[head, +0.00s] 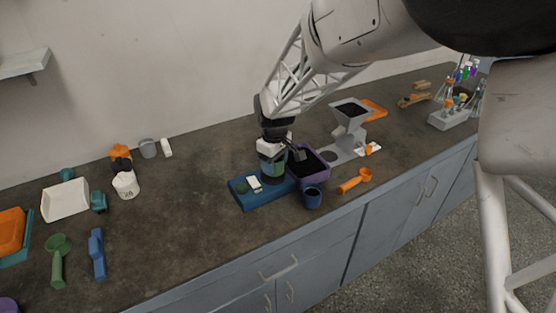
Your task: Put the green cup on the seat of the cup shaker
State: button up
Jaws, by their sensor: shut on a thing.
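The cup shaker (250,201) is a low blue box near the middle of the counter, with a white panel and a small green knob on its left part. My gripper (271,157) points down over the shaker's right part. It is shut on the green cup (271,178), which shows as a dark greenish shape beneath the gripper. The cup is at the shaker's right part. The gripper partly covers the cup and hides the seat, so I cannot tell whether the cup touches the seat.
A purple bin (316,178) of dark material stands close right of the shaker. A dark blue cup (312,198) stands in front of it. A grey hopper (350,130) and an orange scoop (356,181) are further right.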

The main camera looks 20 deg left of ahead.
jog(key=shift+w+a+f, duration=0.1)
jog(key=shift+w+a, duration=0.2)
jog(key=shift+w, duration=0.25)
jog(key=shift+w+a, duration=0.3)
jog(key=shift+w, duration=0.2)
jog(key=shift+f, duration=1.75)
jog(key=shift+f, duration=0.1)
jog(key=o, duration=1)
jog(key=shift+c, duration=0.2)
notch_tip(320, 180, up, 12)
jog(key=shift+r, duration=0.1)
